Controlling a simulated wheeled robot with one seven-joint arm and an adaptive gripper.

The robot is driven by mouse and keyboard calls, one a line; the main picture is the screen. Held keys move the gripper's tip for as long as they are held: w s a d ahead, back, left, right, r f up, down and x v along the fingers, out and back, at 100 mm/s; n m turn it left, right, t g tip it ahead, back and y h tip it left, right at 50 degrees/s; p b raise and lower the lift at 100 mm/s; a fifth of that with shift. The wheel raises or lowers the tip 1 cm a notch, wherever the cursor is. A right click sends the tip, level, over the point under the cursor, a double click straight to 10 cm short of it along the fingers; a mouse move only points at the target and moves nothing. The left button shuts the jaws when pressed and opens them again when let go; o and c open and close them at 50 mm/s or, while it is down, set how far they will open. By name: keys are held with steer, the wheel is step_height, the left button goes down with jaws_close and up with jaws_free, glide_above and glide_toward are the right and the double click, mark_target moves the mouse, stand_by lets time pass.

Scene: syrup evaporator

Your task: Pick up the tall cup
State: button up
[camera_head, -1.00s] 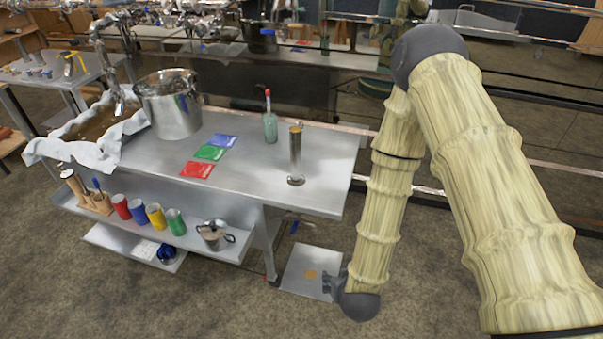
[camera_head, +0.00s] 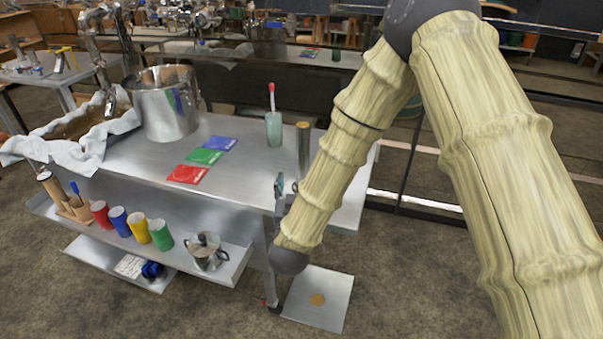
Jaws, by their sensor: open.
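The tall cup is most likely the slim metal cylinder (camera_head: 303,143) standing upright near the right end of the steel table (camera_head: 240,170). It has a brownish top, and its lower part is hidden behind my arm. My gripper (camera_head: 283,188) is at the table's front edge, below and a little left of the cup in the picture. It is small in view and partly hidden by my wrist. It is open, with nothing seen in it, and appears apart from the cup.
A green bottle with a red-tipped stick (camera_head: 273,128) stands left of the cup. Red, green and blue cards (camera_head: 204,156) lie further left, beside a steel pot (camera_head: 165,105). The shelf below holds coloured cups (camera_head: 138,228) and a lidded metal pot (camera_head: 206,250).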

mark_target(302, 167)
steer(key=w, duration=0.1)
steer(key=w+d, duration=0.1)
steer(key=w, duration=0.3)
steer(key=shift+d, duration=0.35)
steer(key=shift+w+d+r, duration=0.1)
steer(key=shift+w, duration=1.15)
steer(key=shift+w+d, duration=0.1)
steer(key=shift+w, duration=1.15)
jaws_close()
